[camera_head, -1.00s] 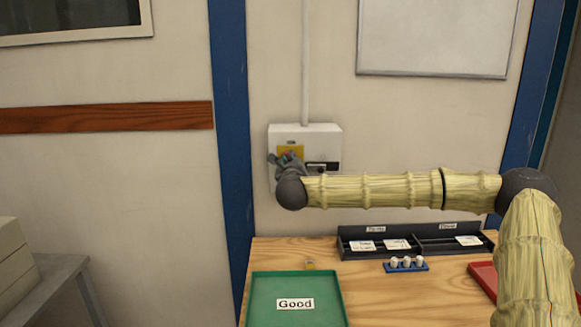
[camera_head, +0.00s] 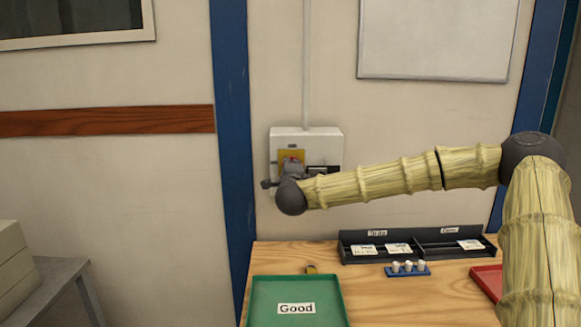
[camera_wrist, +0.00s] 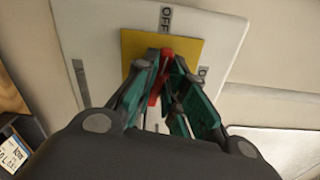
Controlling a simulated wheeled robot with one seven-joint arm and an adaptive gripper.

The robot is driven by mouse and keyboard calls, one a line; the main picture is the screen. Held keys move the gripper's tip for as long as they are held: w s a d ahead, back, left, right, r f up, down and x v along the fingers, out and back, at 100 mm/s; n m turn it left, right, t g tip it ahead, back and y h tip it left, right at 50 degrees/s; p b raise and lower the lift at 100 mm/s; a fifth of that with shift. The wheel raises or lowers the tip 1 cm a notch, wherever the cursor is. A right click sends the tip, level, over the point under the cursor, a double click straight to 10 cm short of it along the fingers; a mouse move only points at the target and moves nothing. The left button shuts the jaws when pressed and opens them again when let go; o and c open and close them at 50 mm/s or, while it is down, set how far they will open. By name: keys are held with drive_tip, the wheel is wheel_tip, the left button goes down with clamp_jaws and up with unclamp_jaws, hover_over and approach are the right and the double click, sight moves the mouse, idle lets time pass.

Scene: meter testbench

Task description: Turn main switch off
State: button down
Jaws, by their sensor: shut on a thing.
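The main switch is a white box (camera_head: 332,142) on the wall with a yellow plate (camera_head: 284,156) and a red handle (camera_head: 291,160). In the wrist view the yellow plate (camera_wrist: 133,50) lies under my gripper (camera_wrist: 166,70), and the red handle (camera_wrist: 166,54) sits between the fingers. My gripper is shut on the handle. The handle's visible end points towards the OFF label (camera_wrist: 166,18). The ON label (camera_wrist: 203,72) is at the plate's right side, partly hidden by a finger. The fingers hide much of the handle.
Below is a wooden table (camera_head: 365,290) with a green tray (camera_head: 262,315) marked Good, a black divided rack (camera_head: 420,256), a small blue holder (camera_head: 425,271) and a red tray (camera_head: 485,278). A conduit (camera_head: 306,65) rises from the box.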

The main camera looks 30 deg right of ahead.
drive_tip(key=shift+f+n, duration=0.1)
drive_tip(key=shift+n, duration=0.8)
drive_tip(key=shift+f, duration=0.1)
drive_tip(key=c, duration=1.5)
unclamp_jaws()
drive_tip(key=shift+s+a, duration=0.1)
drive_tip(key=v, duration=1.1)
drive_tip(key=shift+s+a, duration=0.1)
drive_tip(key=shift+s, duration=0.3)
